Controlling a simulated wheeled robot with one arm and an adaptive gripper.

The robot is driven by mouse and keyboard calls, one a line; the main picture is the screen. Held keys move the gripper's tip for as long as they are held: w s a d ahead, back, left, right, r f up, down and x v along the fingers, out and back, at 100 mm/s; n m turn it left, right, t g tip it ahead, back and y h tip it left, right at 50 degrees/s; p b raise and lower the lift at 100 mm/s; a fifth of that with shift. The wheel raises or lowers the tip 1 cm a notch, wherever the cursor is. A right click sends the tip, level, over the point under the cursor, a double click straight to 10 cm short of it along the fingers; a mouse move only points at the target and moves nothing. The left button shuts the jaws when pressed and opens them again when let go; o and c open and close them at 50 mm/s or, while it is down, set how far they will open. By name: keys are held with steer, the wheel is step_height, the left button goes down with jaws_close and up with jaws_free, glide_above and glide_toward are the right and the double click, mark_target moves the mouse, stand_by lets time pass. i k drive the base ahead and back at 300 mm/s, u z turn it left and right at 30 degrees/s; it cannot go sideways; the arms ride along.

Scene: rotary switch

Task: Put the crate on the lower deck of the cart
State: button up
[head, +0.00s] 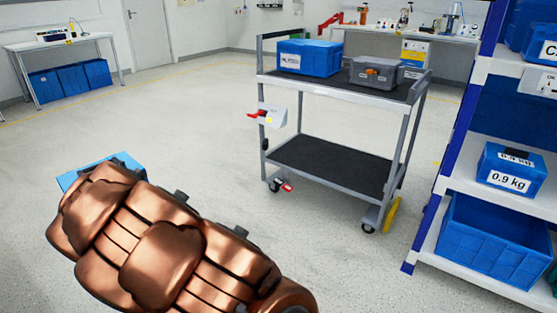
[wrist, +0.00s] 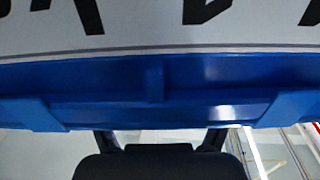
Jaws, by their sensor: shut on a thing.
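A blue crate (wrist: 152,82) with a white label fills the upper part of the wrist view, and my gripper (wrist: 160,138) is shut on it. In the head view only a light blue piece of the crate (head: 78,176) shows at left, beyond my copper-coloured arm, which hides the rest and the gripper. The grey cart (head: 343,91) stands apart, right of centre. Its lower deck (head: 330,166) has a dark surface and is empty.
The cart's upper deck holds a blue bin (head: 310,58) and a grey toolbox (head: 376,73). A shelf rack (head: 450,160) with blue bins stands close on the right. Open floor (head: 200,125) lies between my arm and the cart. A table (head: 60,42) is at far left.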

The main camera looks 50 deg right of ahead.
mark_target(349, 172)
steer(key=u, duration=0.05)
steer(key=i, duration=3.95)
steer(key=z, duration=3.45)
